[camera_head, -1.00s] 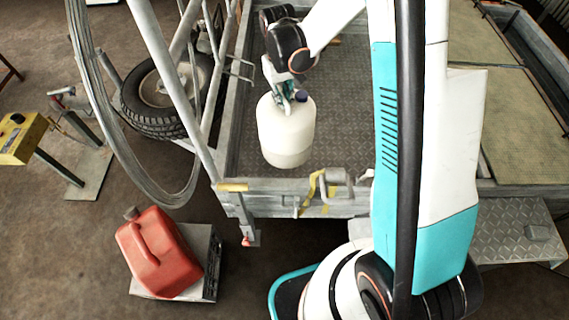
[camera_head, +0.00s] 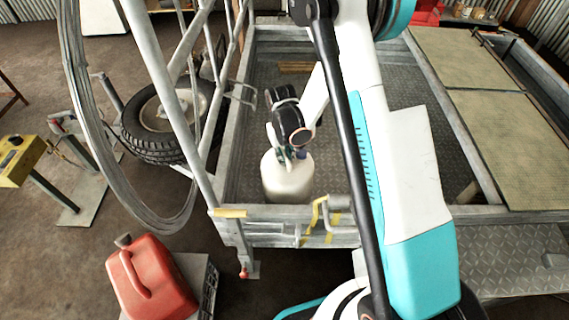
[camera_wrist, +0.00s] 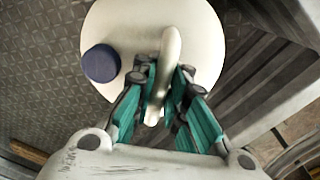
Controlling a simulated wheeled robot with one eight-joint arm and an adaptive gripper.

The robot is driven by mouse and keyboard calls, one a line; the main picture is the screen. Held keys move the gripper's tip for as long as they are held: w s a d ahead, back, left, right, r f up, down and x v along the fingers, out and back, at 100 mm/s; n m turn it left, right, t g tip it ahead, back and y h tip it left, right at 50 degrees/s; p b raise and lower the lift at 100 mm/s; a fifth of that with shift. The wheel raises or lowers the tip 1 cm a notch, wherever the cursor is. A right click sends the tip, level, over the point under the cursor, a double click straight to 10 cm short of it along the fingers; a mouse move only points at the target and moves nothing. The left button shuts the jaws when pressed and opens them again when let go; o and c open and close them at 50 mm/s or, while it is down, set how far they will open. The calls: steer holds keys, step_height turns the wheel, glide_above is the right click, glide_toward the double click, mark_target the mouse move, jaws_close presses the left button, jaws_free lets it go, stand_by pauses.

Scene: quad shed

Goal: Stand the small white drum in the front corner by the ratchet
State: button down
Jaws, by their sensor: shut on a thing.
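The small white drum (camera_head: 287,180) is upright inside the trailer bed, close behind its front rail in the head view. Its lower edge is hidden by that rail, so I cannot tell whether it touches the floor. My gripper (camera_head: 290,154) is above it, shut on its top handle. In the wrist view the drum (camera_wrist: 205,45) shows from above with a dark blue cap (camera_wrist: 101,63), and my gripper (camera_wrist: 165,100) has its teal fingers on both sides of the white handle (camera_wrist: 169,65). The ratchet, with a yellow strap (camera_head: 318,212), is on the front rail, right of the drum.
The trailer's front rail (camera_head: 270,228) and left frame bars stand close to the drum. A spare wheel (camera_head: 160,118) is outside at left. A red fuel can (camera_head: 150,277) stands on a box at front left. The tread-plate floor (camera_head: 375,95) behind the drum is mostly clear.

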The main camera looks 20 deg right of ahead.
steer(key=shift+f+b, duration=0.45)
steer(key=shift+f, duration=1.4)
steer(key=c, duration=1.6)
jaws_free()
